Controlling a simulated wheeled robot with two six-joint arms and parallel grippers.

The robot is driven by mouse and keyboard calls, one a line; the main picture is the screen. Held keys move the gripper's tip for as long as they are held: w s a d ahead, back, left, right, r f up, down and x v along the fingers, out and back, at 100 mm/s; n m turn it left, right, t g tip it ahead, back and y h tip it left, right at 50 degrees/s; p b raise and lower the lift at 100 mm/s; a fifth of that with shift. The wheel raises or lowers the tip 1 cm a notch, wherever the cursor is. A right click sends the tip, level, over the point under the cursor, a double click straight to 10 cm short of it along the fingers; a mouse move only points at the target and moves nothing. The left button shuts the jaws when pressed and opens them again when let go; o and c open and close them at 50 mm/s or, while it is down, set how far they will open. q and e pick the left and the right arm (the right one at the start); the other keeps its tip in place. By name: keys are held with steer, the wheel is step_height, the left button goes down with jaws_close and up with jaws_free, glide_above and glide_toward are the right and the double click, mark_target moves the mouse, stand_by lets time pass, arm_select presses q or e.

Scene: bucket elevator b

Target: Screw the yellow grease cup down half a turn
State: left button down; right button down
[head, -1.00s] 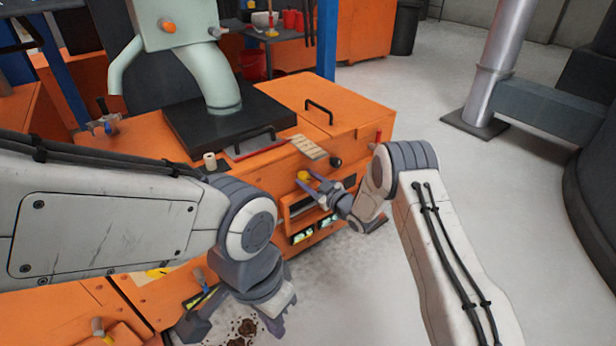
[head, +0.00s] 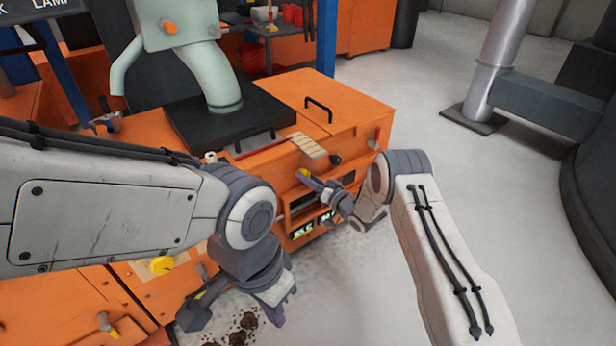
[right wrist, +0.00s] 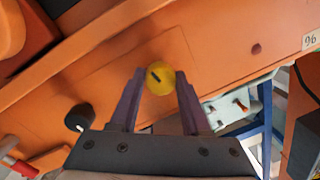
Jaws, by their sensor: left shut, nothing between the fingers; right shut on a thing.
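The yellow grease cup (right wrist: 159,80) is a small round yellow cap with a short dark mark on its face. It sits against the orange panel in the right wrist view. My right gripper (right wrist: 160,92) has one finger on each side of it and is shut on it. In the head view only a bit of the cup (head: 303,173) shows behind the fingers of my right gripper (head: 312,184). My left gripper (head: 278,308) is shut and empty, low over the floor at the front of the orange housing, well away from the cup.
The orange housing (head: 345,105) has a black knob (right wrist: 78,118) near the cup and red handles. Another yellow part (head: 162,265) sits on the lower left panel. Dark debris (head: 243,325) lies on the floor by my left gripper.

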steer(key=shift+d+f+m, duration=0.1)
steer(key=shift+m, duration=1)
steer(key=shift+c, duration=1.9)
jaws_free()
steer(key=shift+s, duration=0.1)
steer(key=p+v, duration=0.4)
steer(key=v, duration=0.6)
steer(key=shift+d, duration=0.2)
